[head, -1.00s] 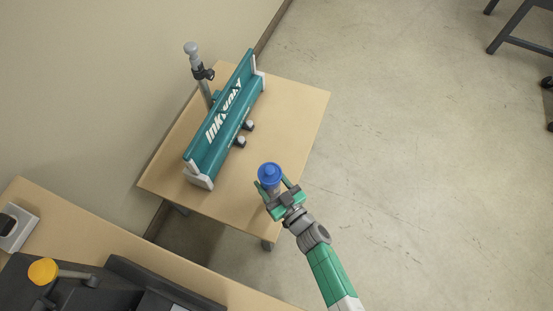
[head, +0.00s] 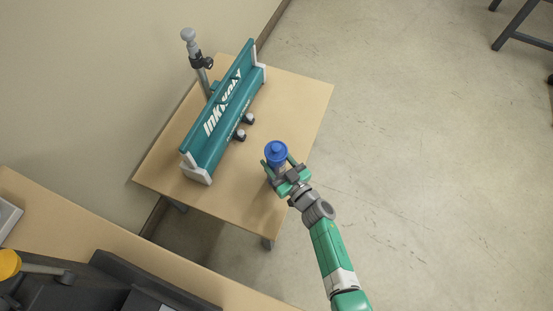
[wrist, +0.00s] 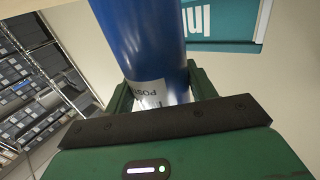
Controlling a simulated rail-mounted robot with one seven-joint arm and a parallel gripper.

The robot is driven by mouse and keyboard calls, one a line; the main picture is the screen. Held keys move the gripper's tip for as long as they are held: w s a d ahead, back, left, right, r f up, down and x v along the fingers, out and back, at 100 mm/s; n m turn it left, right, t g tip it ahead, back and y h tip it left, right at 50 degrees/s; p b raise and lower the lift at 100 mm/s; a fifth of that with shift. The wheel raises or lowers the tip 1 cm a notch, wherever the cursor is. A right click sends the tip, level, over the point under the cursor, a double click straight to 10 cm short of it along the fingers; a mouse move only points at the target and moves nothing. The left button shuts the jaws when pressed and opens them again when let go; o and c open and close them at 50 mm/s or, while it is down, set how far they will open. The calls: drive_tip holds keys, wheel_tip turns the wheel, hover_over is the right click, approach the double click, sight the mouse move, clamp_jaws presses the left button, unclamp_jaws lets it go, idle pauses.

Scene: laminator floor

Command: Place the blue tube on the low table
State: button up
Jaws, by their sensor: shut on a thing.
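The blue tube (head: 276,153) is held upright, its round blue cap facing up. In the wrist view the tube (wrist: 152,45) stands between the fingers, with a pale label low on its side. My gripper (head: 278,172) is shut on it, over the front right part of the low table (head: 225,200). The low table has a light wood top. Whether the tube's base touches the table top cannot be told, as the gripper hides it.
A teal machine (head: 222,110) with white lettering and dark knobs fills the table's left side. A grey post (head: 195,55) rises behind it. Bare table lies right of the machine. A wooden counter (head: 110,230) with dark equipment is at lower left.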

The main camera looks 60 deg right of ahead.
drive_tip(key=shift+f, duration=0.15)
drive_tip(key=o, duration=1.3)
drive_tip(key=shift+r, duration=0.3)
drive_tip(key=p+v, duration=0.4)
drive_tip(key=v, duration=0.8)
